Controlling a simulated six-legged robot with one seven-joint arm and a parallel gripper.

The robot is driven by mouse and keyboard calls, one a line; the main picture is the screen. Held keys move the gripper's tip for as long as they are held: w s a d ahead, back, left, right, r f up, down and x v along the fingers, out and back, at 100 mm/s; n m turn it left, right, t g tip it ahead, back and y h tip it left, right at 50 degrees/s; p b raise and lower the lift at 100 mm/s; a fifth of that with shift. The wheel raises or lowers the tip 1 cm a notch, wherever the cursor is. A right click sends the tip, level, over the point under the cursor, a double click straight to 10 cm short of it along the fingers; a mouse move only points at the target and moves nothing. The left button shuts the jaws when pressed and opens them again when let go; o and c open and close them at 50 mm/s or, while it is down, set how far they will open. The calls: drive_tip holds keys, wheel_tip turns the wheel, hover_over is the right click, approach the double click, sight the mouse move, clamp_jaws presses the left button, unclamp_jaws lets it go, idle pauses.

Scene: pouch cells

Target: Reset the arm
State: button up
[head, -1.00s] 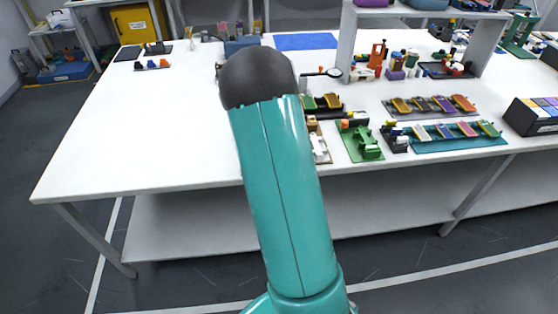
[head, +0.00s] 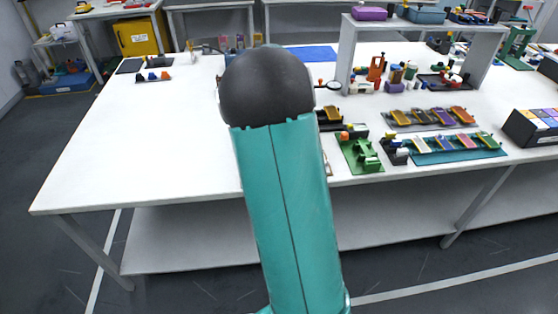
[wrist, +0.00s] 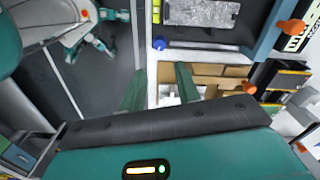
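My teal arm with its dark grey joint rises through the middle of the head view and hides part of the white table (head: 160,140). My gripper does not show in the head view. In the wrist view my gripper (wrist: 160,88) has its two green fingers apart with a clear gap between them. It is over the table's edge, and nothing shows held. A silver pouch cell (wrist: 200,12) lies in a grey holder at the top of the wrist view. A brown compartment tray (wrist: 232,84) lies beyond the right finger.
Right of my arm, the table carries a green fixture (head: 360,153), a teal rack (head: 460,157), a purple-grey rack (head: 432,127) and a dark box (head: 530,128). A white shelf (head: 345,62) stands behind them. The left part of the table is mostly clear.

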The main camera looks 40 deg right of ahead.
drive_tip(key=shift+r, duration=1.2)
drive_tip(key=s+a+r+n+t, duration=0.1)
drive_tip(key=s+a+r+n, duration=0.1)
drive_tip(key=a+r+n, duration=0.35)
drive_tip(key=s+a+r+n+t, duration=0.1)
drive_tip(key=s+a+r+n, duration=0.1)
drive_tip(key=a, duration=0.6)
drive_tip(key=s+a+r+n+t, duration=0.1)
drive_tip(key=s+a+r+n, duration=0.1)
drive_tip(key=a+r+n, duration=0.35)
drive_tip(key=s+a+n+t, duration=0.2)
drive_tip(key=s+a+n, duration=0.6)
drive_tip(key=s+a, duration=0.3)
drive_tip(key=shift+a+n+t, duration=0.3)
drive_tip(key=shift+a+n, duration=0.1)
drive_tip(key=shift+a, duration=0.35)
